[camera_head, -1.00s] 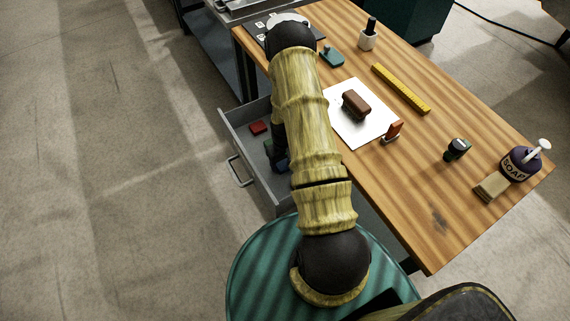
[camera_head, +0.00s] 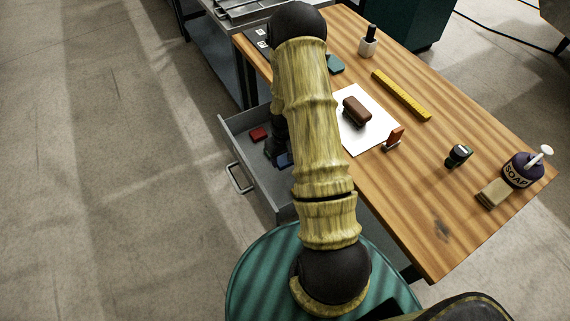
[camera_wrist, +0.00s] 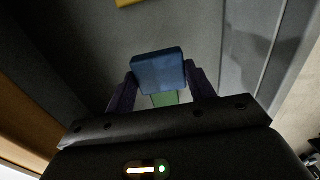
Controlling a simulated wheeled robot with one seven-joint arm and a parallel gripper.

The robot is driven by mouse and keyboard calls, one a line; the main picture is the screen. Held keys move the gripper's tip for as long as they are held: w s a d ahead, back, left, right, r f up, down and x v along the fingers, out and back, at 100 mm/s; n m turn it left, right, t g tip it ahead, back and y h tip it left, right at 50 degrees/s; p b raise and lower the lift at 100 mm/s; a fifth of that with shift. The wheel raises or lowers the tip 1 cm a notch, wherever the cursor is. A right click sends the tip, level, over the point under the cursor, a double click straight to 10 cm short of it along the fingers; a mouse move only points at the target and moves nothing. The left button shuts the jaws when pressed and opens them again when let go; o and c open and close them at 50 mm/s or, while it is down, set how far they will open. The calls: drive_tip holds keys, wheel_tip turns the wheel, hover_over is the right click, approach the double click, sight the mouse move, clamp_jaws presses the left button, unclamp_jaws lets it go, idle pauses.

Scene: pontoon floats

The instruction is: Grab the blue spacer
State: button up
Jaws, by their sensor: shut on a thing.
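The blue spacer (camera_wrist: 158,72) is a blue block between the two fingers of my gripper (camera_wrist: 160,82) in the wrist view. My gripper is shut on it. In the head view the blue spacer (camera_head: 284,160) shows partly beside my arm, over the open drawer (camera_head: 262,184). My arm hides most of the gripper in that view.
A red block (camera_head: 259,134) lies in the drawer. A green block (camera_wrist: 165,99) shows below the spacer, and a yellow thing (camera_wrist: 130,2) at the top of the wrist view. The wooden table (camera_head: 430,215) bears a brown eraser-like block (camera_head: 357,111), yellow ruler (camera_head: 400,95) and soap bottle (camera_head: 522,170).

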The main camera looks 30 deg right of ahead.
sight(284, 159)
drive_tip(key=shift+r, duration=1.55)
